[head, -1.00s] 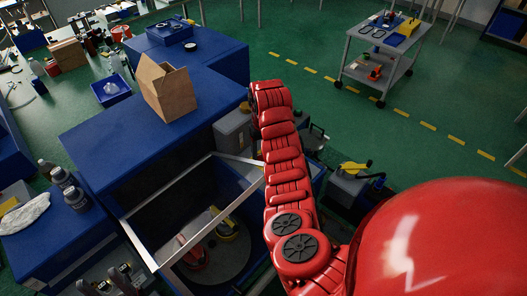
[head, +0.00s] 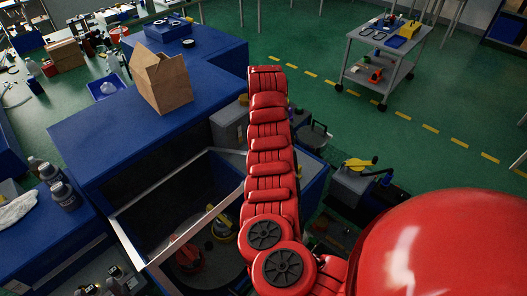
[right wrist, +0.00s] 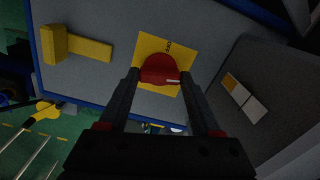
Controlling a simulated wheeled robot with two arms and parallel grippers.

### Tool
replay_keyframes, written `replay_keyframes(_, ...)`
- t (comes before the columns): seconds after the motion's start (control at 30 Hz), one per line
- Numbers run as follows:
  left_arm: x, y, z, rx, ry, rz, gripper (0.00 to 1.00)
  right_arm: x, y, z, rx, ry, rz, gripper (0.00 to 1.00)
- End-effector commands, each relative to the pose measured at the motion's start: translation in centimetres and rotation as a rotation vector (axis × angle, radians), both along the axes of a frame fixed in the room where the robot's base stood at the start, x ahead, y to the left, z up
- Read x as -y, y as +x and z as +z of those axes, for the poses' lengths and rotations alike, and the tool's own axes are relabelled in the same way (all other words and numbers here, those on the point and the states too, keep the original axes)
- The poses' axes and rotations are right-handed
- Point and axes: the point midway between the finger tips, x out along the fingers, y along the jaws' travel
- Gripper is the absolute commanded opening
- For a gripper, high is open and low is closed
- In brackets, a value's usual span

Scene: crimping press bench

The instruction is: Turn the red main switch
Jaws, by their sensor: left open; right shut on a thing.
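In the right wrist view the red main switch (right wrist: 156,68) is a round knob with a white mark, on a yellow plate (right wrist: 182,48) on a grey panel. My right gripper (right wrist: 161,76) has its two dark fingers on either side of the knob and is shut on it. In the head view my red right arm hides the right gripper, and the switch does not show.
A yellow lever (right wrist: 88,50) is beside the switch plate. A blue bench (head: 110,120) carries an open cardboard box (head: 161,82). An open metal-rimmed bin (head: 160,215) stands in front. A grey cart (head: 385,50) is at the back right, with green floor around it.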

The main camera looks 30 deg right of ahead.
Motion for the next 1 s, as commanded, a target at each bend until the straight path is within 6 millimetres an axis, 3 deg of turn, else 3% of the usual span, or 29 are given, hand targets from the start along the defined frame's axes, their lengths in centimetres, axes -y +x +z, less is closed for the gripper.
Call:
replay_keyframes(0.03,0.0,0.0,-1.0,0.0,0.0,0.0,0.5,-0.2,0.0,-0.5,0.0,0.004,-0.031,0.09)
replay_keyframes(0.33,0.0,0.0,-2.9,0.0,0.0,0.0,0.5,-0.1,0.0,-0.2,0.0,0.002,-0.189,0.09)
replay_keyframes(1.0,0.0,0.0,-3.4,0.0,0.0,0.0,0.5,0.0,-0.1,-0.1,-0.003,-0.001,-0.252,0.09)
